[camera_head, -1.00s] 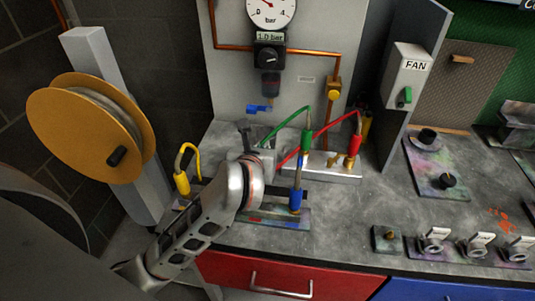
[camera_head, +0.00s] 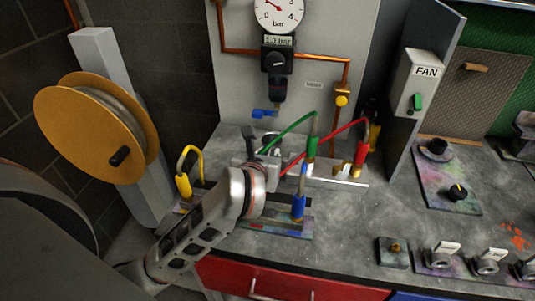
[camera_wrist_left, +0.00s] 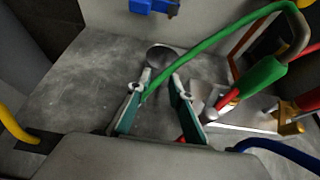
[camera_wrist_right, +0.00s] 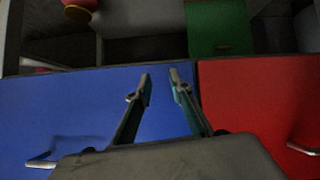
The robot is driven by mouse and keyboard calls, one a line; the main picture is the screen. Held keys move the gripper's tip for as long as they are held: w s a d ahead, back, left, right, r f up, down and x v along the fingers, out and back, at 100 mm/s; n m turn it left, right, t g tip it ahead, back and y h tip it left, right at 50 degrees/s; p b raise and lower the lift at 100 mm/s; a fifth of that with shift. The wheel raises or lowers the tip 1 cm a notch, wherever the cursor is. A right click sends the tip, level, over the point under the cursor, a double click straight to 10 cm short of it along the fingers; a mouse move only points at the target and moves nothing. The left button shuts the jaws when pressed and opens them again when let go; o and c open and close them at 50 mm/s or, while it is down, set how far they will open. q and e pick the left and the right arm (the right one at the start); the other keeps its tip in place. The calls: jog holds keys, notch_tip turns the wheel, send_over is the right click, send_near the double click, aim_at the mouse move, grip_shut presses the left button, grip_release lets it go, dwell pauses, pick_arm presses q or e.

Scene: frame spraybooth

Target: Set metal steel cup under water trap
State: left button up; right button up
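The water trap (camera_head: 278,88) hangs below the regulator on the wall panel, with a blue valve (camera_head: 265,113) under it. In the left wrist view the blue valve (camera_wrist_left: 153,6) is at the top edge. A round grey metal object that looks like the steel cup (camera_wrist_left: 160,54) stands on the bench just beyond my left fingertips. My right gripper (camera_wrist_right: 160,77) is open and empty, facing the blue drawer.
Green (camera_head: 294,132) and red (camera_head: 338,130) hoses arch close to my left gripper. A yellow-ended hose (camera_head: 184,183) stands to its left and a blue-ended one (camera_head: 298,206) to its right. A fan switch box (camera_head: 414,82) is at right. The bench centre (camera_head: 350,215) is clear.

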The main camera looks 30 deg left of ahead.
pick_arm(q)
jog(key=shift+r, duration=0.25)
jog(key=p+v, duration=0.2)
jog(key=v, duration=0.6)
jog(key=p+v, duration=0.4)
jog(key=shift+f, duration=0.1)
